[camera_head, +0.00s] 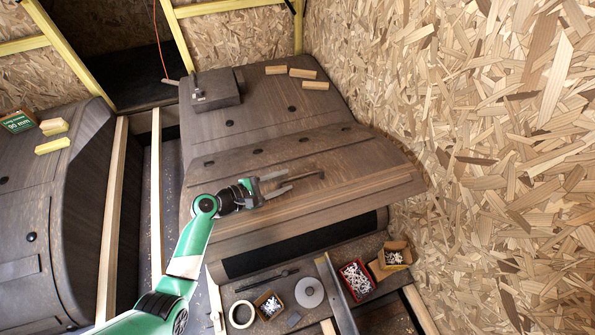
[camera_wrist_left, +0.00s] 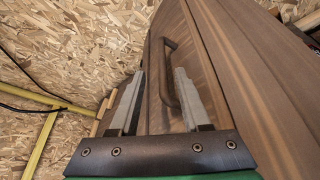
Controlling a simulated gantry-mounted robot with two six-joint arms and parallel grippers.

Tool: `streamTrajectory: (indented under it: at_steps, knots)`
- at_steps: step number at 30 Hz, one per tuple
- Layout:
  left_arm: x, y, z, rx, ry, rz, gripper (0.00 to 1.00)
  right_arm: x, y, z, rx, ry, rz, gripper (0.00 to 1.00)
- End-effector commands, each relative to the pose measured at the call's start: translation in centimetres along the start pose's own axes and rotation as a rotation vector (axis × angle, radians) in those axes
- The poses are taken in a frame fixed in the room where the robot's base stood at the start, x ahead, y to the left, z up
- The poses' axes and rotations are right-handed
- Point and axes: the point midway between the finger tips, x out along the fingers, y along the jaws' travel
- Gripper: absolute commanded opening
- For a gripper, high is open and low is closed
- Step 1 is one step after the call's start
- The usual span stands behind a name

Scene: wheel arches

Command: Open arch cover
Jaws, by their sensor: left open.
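The arch cover (camera_head: 350,194) is a dark wood-grain panel on the near side of the right wheel arch. Its right end sticks out past the arch body, and a black band shows below its lower edge; I cannot tell how far it stands open. A dark bar handle (camera_head: 310,178) is on its face. My left gripper (camera_head: 291,181) is open at the handle, fingers pointing toward it. In the left wrist view the handle (camera_wrist_left: 168,75) shows between the two grey fingers (camera_wrist_left: 160,85), apparently not clamped. My right gripper is out of view.
A grey box (camera_head: 212,90) and wood blocks (camera_head: 300,73) lie on the arch top. A chipboard wall (camera_head: 490,130) rises close on the right. Below are screw boxes (camera_head: 356,280), a tape ring (camera_head: 241,314) and a disc (camera_head: 309,292). Another arch (camera_head: 65,215) stands left.

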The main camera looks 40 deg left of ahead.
Motion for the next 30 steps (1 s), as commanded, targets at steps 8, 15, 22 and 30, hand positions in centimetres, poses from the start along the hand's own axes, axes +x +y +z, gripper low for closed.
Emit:
streamTrajectory:
  at_steps: [8, 15, 22, 30]
  knots:
    - [-3.7, 0.2, 0.2, -0.003, 0.002, -0.001, 0.47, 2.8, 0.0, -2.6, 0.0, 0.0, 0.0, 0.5]
    - [-3.9, 0.0, 0.0, 0.0, 0.0, 0.001, 0.47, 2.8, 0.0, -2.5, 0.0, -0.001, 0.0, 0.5]
    - [-3.8, 0.0, 0.0, 0.0, 0.0, 0.0, 0.47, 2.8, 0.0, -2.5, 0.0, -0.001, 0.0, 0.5]
    - [-3.0, -0.5, 1.1, 0.014, -0.022, -0.018, 0.47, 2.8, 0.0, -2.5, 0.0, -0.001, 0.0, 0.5]
